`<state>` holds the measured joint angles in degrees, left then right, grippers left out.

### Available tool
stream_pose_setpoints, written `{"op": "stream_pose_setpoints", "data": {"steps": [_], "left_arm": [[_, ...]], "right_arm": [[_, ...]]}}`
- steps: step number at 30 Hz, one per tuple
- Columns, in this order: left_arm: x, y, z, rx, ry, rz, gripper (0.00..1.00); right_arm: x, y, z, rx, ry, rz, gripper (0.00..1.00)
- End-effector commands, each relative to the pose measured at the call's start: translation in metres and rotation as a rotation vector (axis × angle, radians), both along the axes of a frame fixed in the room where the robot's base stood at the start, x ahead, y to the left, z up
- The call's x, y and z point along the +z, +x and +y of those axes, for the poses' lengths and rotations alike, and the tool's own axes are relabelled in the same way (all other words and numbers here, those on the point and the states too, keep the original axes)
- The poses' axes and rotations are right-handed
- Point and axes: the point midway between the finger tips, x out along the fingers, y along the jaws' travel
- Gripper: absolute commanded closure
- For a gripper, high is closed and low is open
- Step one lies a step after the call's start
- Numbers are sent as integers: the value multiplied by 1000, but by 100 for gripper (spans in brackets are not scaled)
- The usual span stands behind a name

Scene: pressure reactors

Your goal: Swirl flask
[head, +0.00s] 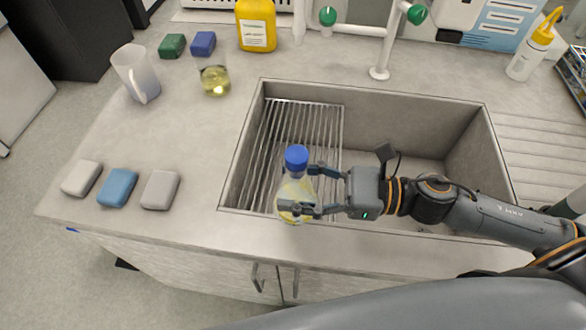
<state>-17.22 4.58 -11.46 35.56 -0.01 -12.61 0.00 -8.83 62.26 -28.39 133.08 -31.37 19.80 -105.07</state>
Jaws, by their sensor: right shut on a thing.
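A clear flask (293,188) with a blue cap and yellowish liquid shows in the head view, over the front left edge of the sink. It looks about upright. My right gripper (312,190) comes in from the right and is shut on the flask, with its fingers around the flask's body. The fingers hide part of the flask's right side. My left gripper is not in view.
The sink (390,105) has a wire drying rack (300,125) in its left part. Three sponges (118,187) lie front left. A beaker with yellow liquid (214,76), a jug (134,72) and a yellow bottle (256,24) stand behind. A white tap (380,55) rises behind the sink.

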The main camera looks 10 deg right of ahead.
Motion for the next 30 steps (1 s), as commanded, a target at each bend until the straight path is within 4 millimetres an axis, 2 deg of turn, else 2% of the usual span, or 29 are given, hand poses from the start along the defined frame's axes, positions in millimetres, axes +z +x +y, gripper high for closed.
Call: {"op": "stream_pose_setpoints", "data": {"steps": [3,9,24,30], "left_arm": [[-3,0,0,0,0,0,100],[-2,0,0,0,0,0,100],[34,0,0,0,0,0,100],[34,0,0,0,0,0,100]], "right_arm": [[5,-15,2,2,1,2,86],[14,-25,3,1,0,-1,86],[62,-26,4,0,0,-2,86],[63,-26,4,0,0,-2,86]]}}
